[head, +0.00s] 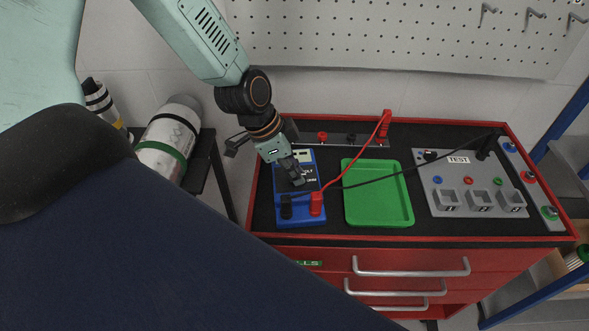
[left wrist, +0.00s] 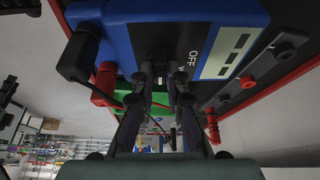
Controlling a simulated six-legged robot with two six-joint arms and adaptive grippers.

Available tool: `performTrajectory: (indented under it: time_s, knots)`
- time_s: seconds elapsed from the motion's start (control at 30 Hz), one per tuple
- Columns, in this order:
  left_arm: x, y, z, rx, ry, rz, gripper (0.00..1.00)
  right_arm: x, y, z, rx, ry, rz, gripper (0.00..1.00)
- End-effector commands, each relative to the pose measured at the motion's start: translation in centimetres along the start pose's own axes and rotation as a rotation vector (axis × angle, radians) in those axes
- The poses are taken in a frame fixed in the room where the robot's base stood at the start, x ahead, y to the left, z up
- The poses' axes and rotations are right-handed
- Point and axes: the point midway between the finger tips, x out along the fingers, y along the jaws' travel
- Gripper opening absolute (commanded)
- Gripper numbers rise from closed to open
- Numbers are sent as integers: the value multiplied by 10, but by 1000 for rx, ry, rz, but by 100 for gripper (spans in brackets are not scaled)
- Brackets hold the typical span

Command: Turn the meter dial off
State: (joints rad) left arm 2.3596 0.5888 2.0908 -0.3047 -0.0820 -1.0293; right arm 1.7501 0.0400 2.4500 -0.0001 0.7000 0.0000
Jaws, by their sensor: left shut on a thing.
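The blue meter (head: 318,162) lies on the dark top of the red cabinet, with its screen at the far end. A black plug and a red plug (head: 316,204) sit at its near end. My left gripper (head: 297,181) reaches down onto the meter's dark face. In the left wrist view its two fingers (left wrist: 161,78) are shut on the dial at the meter's face, beside the printed word OFF. The dial is mostly hidden by the fingers, and I cannot tell its setting. The meter (left wrist: 240,14) fills the top of that view. My right gripper is not in view.
A green tray (head: 378,217) lies right of the meter. A grey TEST panel (head: 459,174) with several sockets is farther right. A red lead (head: 352,160) and a black lead (head: 400,172) cross above the tray. A grey strip (head: 350,138) runs behind the meter.

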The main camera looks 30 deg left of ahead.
Motion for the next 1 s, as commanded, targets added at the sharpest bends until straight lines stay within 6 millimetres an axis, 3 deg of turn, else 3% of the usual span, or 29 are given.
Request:
performTrajectory:
  time_s: [0.27, 0.47, 0.73, 1.0]
  knots:
    - [0, 0, 0, -9, -1, -2, 0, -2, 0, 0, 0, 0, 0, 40]
    - [-2, 2, 0, -70, -4, -25, 0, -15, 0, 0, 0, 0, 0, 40]
    - [-3, 4, -1, -258, -6, -103, 0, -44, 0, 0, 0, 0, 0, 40]
    - [-1, 5, -1, -493, -6, -202, 0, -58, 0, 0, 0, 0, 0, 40]
